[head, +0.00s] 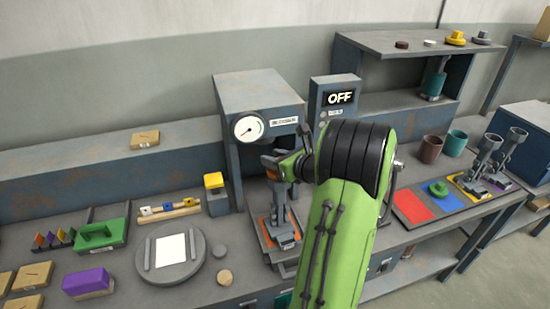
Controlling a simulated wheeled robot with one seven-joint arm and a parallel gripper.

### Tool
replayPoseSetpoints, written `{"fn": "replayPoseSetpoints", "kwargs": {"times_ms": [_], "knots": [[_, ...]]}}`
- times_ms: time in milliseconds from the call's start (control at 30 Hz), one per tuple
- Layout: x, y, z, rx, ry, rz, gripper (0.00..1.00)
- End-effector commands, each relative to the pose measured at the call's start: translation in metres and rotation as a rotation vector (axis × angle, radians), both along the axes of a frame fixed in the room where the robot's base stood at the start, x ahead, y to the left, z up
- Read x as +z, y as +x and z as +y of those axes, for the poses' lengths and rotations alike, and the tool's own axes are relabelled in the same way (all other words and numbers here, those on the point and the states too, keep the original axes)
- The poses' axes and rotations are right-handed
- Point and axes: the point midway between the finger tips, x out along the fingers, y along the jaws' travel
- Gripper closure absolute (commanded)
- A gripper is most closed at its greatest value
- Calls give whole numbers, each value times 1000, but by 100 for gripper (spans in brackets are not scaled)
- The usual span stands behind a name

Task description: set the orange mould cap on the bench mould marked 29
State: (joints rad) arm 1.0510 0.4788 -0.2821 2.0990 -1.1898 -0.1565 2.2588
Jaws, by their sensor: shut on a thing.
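My gripper (272,170) is at the front of the press, right over a grey metal mould (280,218). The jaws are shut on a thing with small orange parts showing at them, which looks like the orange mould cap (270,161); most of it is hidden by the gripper. The mould stands upright on an orange base (267,242) and carries a small white label that I cannot read. I cannot tell whether the cap touches the mould top. Two similar grey moulds (485,155) stand at the right on yellow and purple bases.
The press (260,92) with a round gauge and a box reading OFF (341,98) stand behind my arm. Several caps, including a yellow one (455,38), sit on the upper shelf. A round turntable (170,281) and a purple block (88,283) occupy the left bench.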

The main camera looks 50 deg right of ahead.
Motion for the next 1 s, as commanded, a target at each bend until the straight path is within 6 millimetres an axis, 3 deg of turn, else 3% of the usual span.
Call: {"fn": "replayPoseSetpoints", "kwargs": {"times_ms": [1000], "knots": [[-8,0,0,0,0,0,96]]}}
